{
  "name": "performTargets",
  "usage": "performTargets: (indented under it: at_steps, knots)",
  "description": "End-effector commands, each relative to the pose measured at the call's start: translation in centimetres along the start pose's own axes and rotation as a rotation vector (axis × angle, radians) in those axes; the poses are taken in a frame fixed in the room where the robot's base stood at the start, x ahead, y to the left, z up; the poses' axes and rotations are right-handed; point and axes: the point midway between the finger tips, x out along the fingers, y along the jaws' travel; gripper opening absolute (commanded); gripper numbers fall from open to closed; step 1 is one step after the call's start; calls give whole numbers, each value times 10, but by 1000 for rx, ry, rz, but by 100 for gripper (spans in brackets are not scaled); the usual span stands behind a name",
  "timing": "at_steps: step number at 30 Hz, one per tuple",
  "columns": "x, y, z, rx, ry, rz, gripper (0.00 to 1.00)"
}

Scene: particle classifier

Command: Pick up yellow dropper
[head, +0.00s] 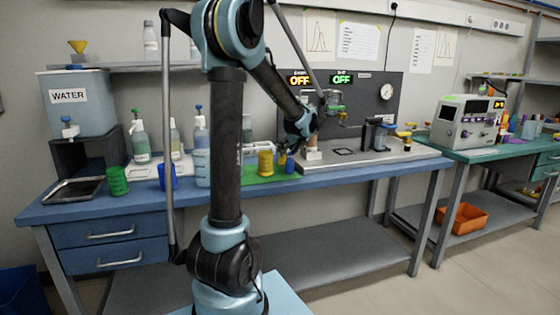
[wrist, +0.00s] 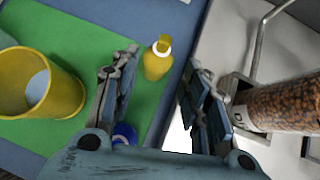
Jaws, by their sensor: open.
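The yellow dropper (wrist: 157,62) is a small yellow bottle with a white collar and a yellow top. In the wrist view it stands on the green mat (wrist: 110,20) near the mat's right edge. My gripper (wrist: 161,65) is open and empty, with one finger on each side of the dropper in the picture. A gap shows on both sides, and I see no contact. In the head view my gripper (head: 287,149) hangs low over the mat, and the dropper is small and partly hidden there.
A yellow beaker (wrist: 68,92) stands left of my gripper. A blue dropper (wrist: 123,135) is partly hidden behind the left finger. A clear column of brown granules (wrist: 285,103) is close on the right, by the grey plate. The water tank (head: 75,110) stands far left.

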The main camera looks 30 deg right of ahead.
Motion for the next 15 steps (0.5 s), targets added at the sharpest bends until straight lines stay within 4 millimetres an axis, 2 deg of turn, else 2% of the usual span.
performTargets:
  at_steps: [3, 11, 15]
  knots:
    - [11, 1, 0, -2, 0, 1, 42]
    - [23, 1, 1, -2, 0, 0, 42]
    - [40, 4, 3, -3, 1, 2, 42]
